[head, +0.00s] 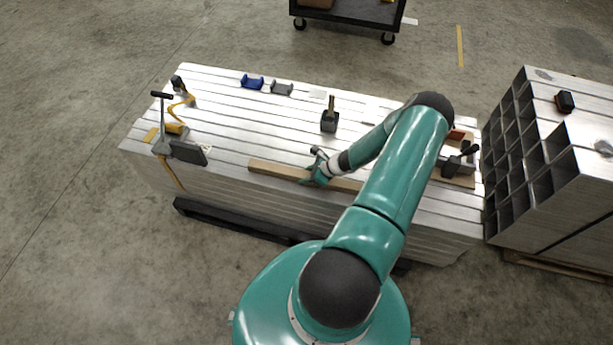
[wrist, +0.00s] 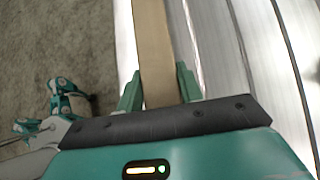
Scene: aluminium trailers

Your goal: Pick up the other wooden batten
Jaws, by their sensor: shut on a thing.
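A long wooden batten (head: 275,170) lies along the near edge of the silvery aluminium stack. My gripper (head: 316,180) is at the batten, near its middle, with part of the batten showing on each side. In the wrist view the batten (wrist: 153,50) runs up the picture between the two green fingers of my gripper (wrist: 160,92), which are shut on it. The ends of the fingers are partly hidden. I cannot tell whether the batten touches the stack beneath it. No second batten can be made out clearly.
The aluminium stack (head: 225,125) carries a blue holder (head: 252,82), a grey holder (head: 282,88), a dark block with a handle (head: 329,120) and a grey and yellow tool (head: 178,148) at left. A stack of square tubes (head: 520,150) stands at right. A dark cart (head: 350,12) is behind.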

